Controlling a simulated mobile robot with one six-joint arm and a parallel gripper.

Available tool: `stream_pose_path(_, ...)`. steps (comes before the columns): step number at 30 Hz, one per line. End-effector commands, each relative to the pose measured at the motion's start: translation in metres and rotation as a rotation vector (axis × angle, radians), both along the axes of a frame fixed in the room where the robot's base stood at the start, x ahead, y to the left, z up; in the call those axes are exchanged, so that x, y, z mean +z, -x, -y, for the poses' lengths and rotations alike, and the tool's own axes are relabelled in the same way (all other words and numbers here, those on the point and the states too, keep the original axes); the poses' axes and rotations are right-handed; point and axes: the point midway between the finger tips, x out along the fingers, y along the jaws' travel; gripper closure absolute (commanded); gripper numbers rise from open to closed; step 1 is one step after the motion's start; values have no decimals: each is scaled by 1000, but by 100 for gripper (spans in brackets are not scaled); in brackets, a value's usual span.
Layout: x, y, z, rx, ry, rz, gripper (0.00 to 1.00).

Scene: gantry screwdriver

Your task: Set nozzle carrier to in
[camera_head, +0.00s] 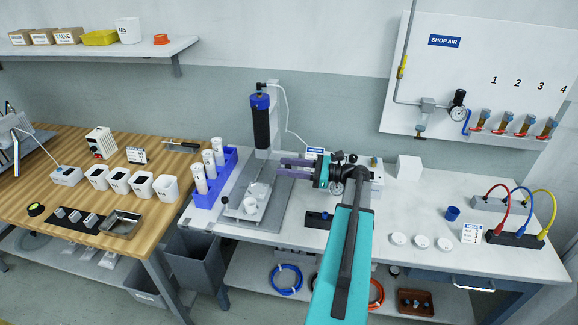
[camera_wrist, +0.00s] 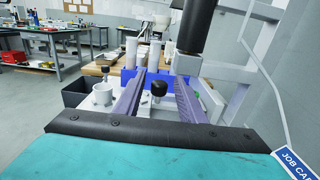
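The dispensing stand with its upright black cylinder (camera_head: 262,128) and blue cap stands on a grey base plate (camera_head: 287,190) on the white bench. A round black knob (camera_wrist: 159,89) shows in the wrist view, on a pale metal part below the cylinder; it seems to belong to the nozzle carrier, but I cannot tell for sure. My gripper (camera_head: 281,168) has two purple fingers, spread apart. In the wrist view my gripper (camera_wrist: 160,78) frames the knob between its fingers, with gaps on both sides. Nothing is held. The nozzle tip is not clearly visible.
A blue rack (camera_head: 222,187) with white tubes stands further left. A white box (camera_head: 409,167) and loose white lids (camera_head: 421,241) lie to the right.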

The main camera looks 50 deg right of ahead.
Motion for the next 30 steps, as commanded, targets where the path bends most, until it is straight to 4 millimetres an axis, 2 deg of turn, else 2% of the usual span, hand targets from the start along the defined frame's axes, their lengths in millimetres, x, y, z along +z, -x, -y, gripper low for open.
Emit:
stream_pose_path(8, 0, -1, 0, 0, 0, 0, 63)
stream_pose_path(15, 0, 0, 0, -1, 0, 0, 100)
stream_pose_path(30, 1, -5, 6, -26, -1, 1, 100)
